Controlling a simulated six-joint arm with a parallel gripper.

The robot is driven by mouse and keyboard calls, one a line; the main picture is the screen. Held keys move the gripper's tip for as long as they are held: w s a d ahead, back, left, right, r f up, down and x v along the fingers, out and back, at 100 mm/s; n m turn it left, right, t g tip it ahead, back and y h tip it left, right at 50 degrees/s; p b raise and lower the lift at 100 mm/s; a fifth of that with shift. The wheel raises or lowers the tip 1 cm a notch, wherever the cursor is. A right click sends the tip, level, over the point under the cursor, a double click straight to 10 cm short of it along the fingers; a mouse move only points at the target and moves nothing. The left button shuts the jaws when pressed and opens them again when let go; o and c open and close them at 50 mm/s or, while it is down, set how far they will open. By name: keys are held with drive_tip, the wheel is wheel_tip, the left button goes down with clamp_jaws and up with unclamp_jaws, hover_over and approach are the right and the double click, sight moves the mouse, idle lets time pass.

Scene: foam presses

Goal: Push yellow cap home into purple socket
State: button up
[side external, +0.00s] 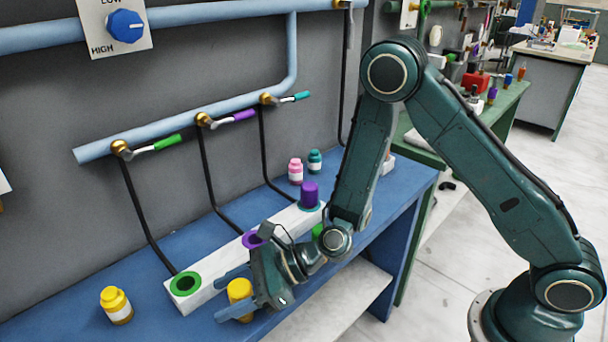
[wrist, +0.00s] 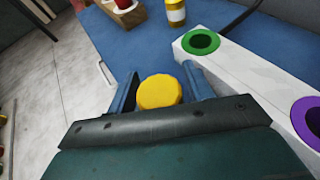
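The yellow cap (side external: 240,290) stands upright on the blue bench, beside the near side of the white socket block. In the wrist view the yellow cap (wrist: 159,92) sits between the two blue fingers of my gripper (wrist: 160,78). The fingers are spread around it, with a narrow gap seemingly visible beside it; contact is hard to tell. My gripper (side external: 235,292) is low over the bench. The purple socket (side external: 253,239) is an open ring in the middle of the block; it also shows at the right edge of the wrist view (wrist: 306,122).
The white block (side external: 212,268) has an empty green socket (side external: 186,283) at its near end. A purple cap (side external: 309,194) stands at its far end. A green cap (side external: 318,231) is partly hidden by my arm. A yellow bottle (side external: 116,305) stands left; pink (side external: 295,171) and teal (side external: 315,161) bottles stand behind.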

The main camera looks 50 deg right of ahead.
drive_tip(key=c, duration=0.9)
drive_tip(key=shift+o, duration=0.2)
drive_tip(key=shift+r, duration=0.25)
wheel_tip(320, 180, up, 20)
drive_tip(key=shift+f, duration=0.2)
idle(0.5)
drive_tip(key=w+d+f, duration=0.9)
drive_tip(key=w+d, duration=0.2)
drive_tip(key=shift+d+m+t, duration=0.3)
drive_tip(key=shift+d, duration=0.1)
drive_tip(key=shift+r, duration=0.1)
